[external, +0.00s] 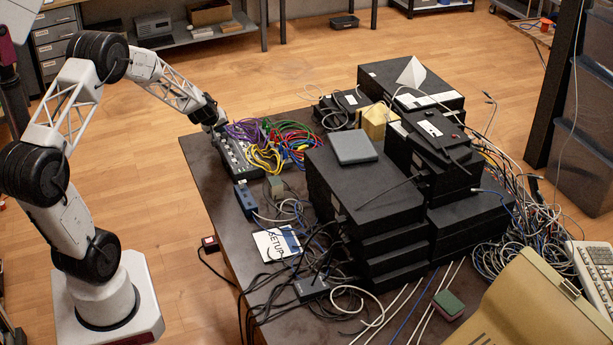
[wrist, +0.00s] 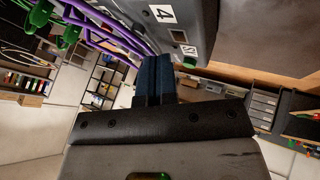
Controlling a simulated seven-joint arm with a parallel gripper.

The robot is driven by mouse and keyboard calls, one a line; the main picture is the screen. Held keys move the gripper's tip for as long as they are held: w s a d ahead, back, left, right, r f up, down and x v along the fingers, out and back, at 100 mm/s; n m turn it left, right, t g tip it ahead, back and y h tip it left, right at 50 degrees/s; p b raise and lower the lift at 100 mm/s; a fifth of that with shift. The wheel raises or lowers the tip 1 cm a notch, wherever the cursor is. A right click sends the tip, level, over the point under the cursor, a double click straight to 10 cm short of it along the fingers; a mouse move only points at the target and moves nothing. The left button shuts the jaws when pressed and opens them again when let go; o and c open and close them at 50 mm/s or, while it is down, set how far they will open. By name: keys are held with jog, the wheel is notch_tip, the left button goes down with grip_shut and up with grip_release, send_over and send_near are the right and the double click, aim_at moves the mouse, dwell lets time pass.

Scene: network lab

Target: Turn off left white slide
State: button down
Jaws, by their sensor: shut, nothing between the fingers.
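A dark grey panel box (external: 238,163) lies at the left edge of the table, with a row of small pale controls on its face. They are too small to tell which is the left white slide or how it is set. The box's grey side (wrist: 196,22) shows in the wrist view with white labels, one marked 4. My gripper (external: 221,129) is at the far left end of the box; I cannot tell whether it touches. In the wrist view my gripper's dark blue fingers (wrist: 155,72) are together and empty, just left of and below the labels.
Purple, yellow, green and red cables (external: 268,142) crowd the box's right side. Stacked black devices (external: 365,195) fill the middle of the table. A blue block (external: 246,198) and a SETUP card (external: 276,244) lie nearer the front.

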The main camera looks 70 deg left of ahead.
jog(key=v, duration=0.9)
jog(key=shift+r, duration=0.25)
jog(key=shift+s, duration=0.1)
jog(key=shift+d, duration=0.1)
jog(key=d+r+m+h, duration=0.1)
jog(key=d+r+m, duration=0.2)
jog(key=d+r, duration=0.55)
jog(key=w+d+r+m+h, duration=0.1)
jog(key=d+r+m+h, duration=0.15)
jog(key=d, duration=1.05)
jog(key=d+r+m+h, duration=0.1)
jog(key=d+r+m, duration=0.2)
jog(key=d+r, duration=0.6)
jog(key=s+d+r+m+g, duration=0.2)
jog(key=s+d+m, duration=0.6)
jog(key=s+d, duration=1.4)
jog(key=shift+s+d+r+g, duration=0.4)
jog(key=shift+d+g, duration=0.2)
jog(key=shift+d, duration=0.5)
